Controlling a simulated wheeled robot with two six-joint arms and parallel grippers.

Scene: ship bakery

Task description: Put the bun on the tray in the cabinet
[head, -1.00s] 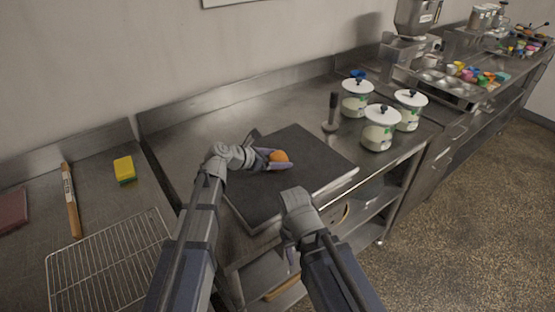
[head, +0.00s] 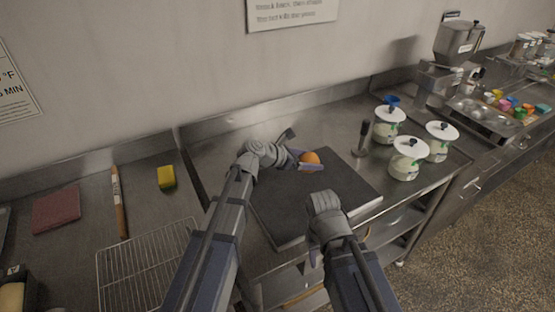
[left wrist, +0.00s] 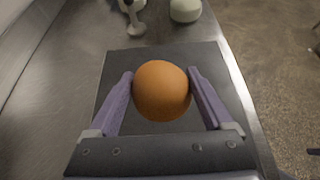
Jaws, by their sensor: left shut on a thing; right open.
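The orange-brown bun (head: 311,157) is round and sits between the jaws of my left gripper (head: 312,160), above the dark flat slab on the counter. In the left wrist view the bun (left wrist: 161,90) fills the space between the two purple fingers of my left gripper (left wrist: 161,95), which is shut on it. The gap beneath the bun cannot be judged. My right gripper (head: 312,256) is open and low at the front edge of the slab, its fingers mostly hidden by its own wrist. I see no cabinet or tray for certain in these views.
The dark slab (head: 300,205) lies on the steel counter. White lidded pots (head: 409,158) and a dark-handled tool (head: 364,138) stand to its right.

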